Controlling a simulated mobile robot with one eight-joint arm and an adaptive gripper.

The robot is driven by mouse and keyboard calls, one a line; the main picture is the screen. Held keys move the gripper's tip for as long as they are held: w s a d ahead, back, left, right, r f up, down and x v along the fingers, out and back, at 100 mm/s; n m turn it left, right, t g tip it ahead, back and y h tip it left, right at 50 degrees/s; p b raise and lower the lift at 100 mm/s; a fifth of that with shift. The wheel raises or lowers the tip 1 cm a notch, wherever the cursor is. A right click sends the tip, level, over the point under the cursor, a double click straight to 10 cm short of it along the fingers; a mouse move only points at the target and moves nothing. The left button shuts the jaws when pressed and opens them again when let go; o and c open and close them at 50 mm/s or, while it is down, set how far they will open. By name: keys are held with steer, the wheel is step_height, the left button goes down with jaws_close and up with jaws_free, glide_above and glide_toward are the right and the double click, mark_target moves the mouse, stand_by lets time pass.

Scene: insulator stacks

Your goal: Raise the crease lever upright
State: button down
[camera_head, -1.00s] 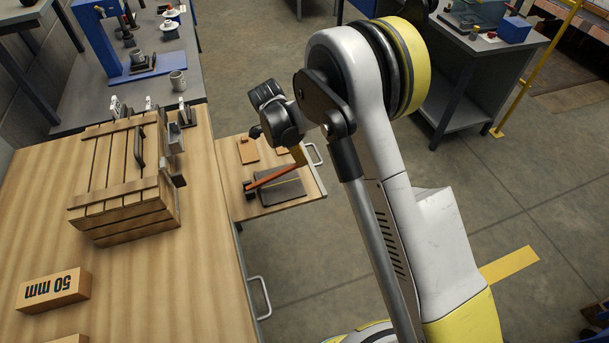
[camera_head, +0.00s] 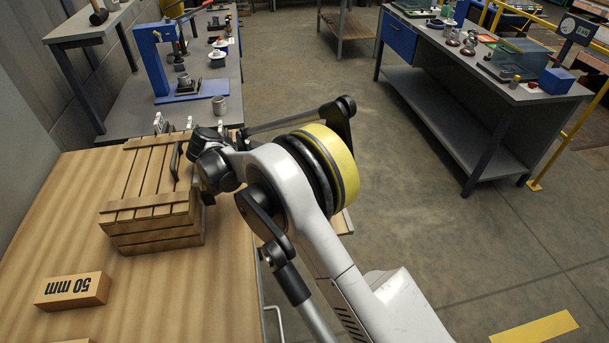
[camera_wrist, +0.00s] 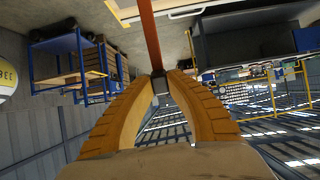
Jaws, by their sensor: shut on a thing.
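The crease lever is an orange-red bar (camera_wrist: 150,35) in the wrist view, running from the top edge down to my fingertips. My gripper (camera_wrist: 160,78) has its two tan ridged fingers closed around the lever's end. In the head view my arm covers the lever, the creasing plate and my fingers, so the lever's angle to the plate cannot be told there. Only a corner of the small wooden shelf (camera_head: 344,222) under the plate shows beside my arm.
A slatted wooden crate (camera_head: 152,228) stands left of my wrist on the wooden table (camera_head: 60,200). A blue press (camera_head: 150,60) stands on the back bench. Open floor lies right, before a grey bench (camera_head: 450,110).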

steer(key=shift+s+a+r, duration=0.1)
steer(key=shift+a, duration=0.2)
steer(key=c, duration=1.3)
jaws_free()
steer(key=shift+r, duration=0.1)
step_height(320, 180, up, 10)
